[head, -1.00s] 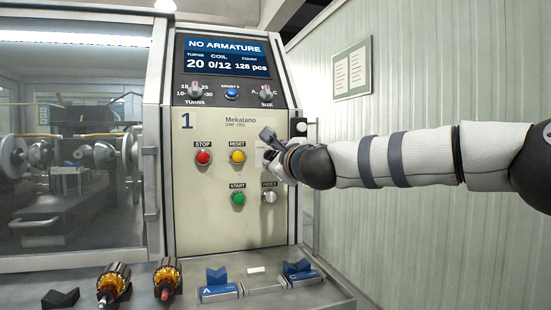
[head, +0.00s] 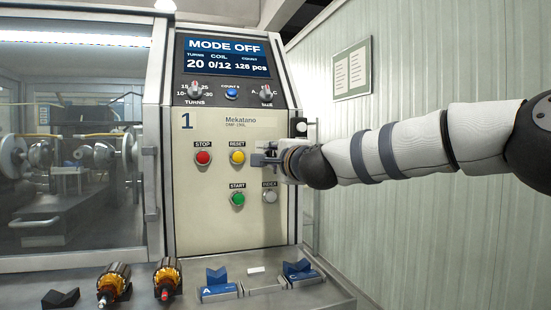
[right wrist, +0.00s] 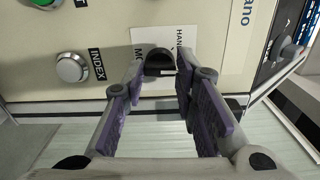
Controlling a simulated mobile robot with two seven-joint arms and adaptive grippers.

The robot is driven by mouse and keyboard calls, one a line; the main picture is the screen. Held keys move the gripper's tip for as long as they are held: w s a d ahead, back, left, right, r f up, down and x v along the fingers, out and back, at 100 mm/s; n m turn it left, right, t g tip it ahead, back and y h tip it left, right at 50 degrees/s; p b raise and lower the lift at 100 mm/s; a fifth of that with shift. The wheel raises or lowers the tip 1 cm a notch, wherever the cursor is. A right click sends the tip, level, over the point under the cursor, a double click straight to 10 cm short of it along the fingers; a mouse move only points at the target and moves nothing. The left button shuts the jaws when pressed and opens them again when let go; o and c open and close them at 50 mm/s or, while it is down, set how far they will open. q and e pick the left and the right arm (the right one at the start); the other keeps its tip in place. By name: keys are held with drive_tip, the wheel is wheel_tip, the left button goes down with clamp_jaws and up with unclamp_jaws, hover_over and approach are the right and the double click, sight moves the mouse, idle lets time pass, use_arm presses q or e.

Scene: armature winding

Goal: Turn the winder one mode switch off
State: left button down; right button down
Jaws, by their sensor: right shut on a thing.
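The winder one panel (head: 220,215) faces me, with a large 1 and the name Mekatano. Its screen (head: 226,57) reads MODE OFF. The mode switch (right wrist: 160,60) is a black knob on a white label in the right wrist view, the label partly covered by my fingers. My right gripper (head: 264,160) is at the panel, to the right of the yellow RESET button, and hides the switch in the head view. My left gripper is not in view.
Near the gripper are the RESET button (head: 238,158), red STOP button (head: 203,158), green START button (head: 238,198) and INDEX button (head: 270,197). Two armatures (head: 114,285) and blue holders (head: 218,284) sit on the ledge below. A wall (head: 420,230) stands at right.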

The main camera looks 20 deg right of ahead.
drive_tip(key=shift+n, duration=0.3)
idle(0.4)
drive_tip(key=c, duration=1.3)
unclamp_jaws()
drive_tip(key=shift+s, duration=0.1)
drive_tip(key=s, duration=1.1)
drive_tip(key=shift+s+d, duration=0.2)
drive_tip(key=shift+s, duration=0.2)
